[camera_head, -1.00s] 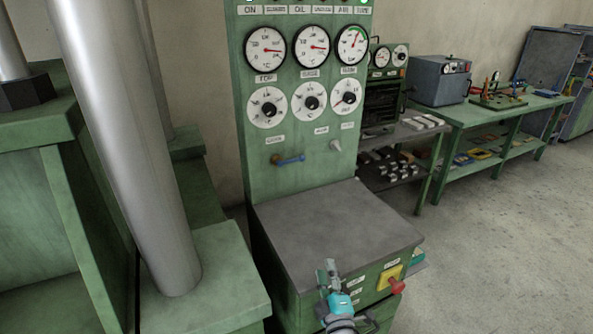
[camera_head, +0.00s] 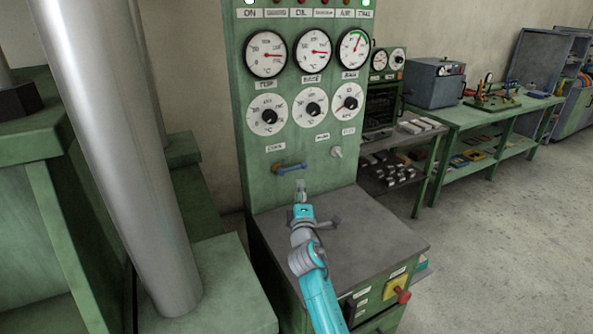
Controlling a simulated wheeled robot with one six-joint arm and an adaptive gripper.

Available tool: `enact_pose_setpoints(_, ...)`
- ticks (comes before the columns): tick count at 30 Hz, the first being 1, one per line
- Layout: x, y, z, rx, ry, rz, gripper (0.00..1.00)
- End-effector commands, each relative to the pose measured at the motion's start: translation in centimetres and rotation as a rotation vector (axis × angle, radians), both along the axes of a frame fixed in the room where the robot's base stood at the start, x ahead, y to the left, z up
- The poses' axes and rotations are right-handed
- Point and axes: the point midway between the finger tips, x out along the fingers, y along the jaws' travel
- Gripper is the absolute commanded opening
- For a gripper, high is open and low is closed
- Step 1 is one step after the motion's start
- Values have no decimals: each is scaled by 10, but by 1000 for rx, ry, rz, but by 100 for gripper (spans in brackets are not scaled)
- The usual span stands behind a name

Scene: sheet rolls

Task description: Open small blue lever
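The small blue lever (camera_head: 291,168) sits low on the front of the green control panel, below the dials. It lies about level, with its brass-coloured pivot at the left and the blue handle pointing right. My gripper (camera_head: 300,186) is just below the lever in the picture, with its fingertips pointing up toward it. The fingers are small here, and I cannot tell whether they are apart or whether they touch the lever.
The green panel (camera_head: 225,100) carries gauges and dials, with a small grey knob (camera_head: 336,152) right of the lever. A dark desk top (camera_head: 375,228) lies below. A red knob (camera_head: 403,296) sticks out at its front right. A thick metal column (camera_head: 120,150) stands at the left.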

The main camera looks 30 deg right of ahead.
Motion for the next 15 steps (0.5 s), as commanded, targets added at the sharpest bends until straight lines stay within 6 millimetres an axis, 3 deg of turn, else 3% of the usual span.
enact_pose_setpoints(15,72,-31,15,0,0,0,39)
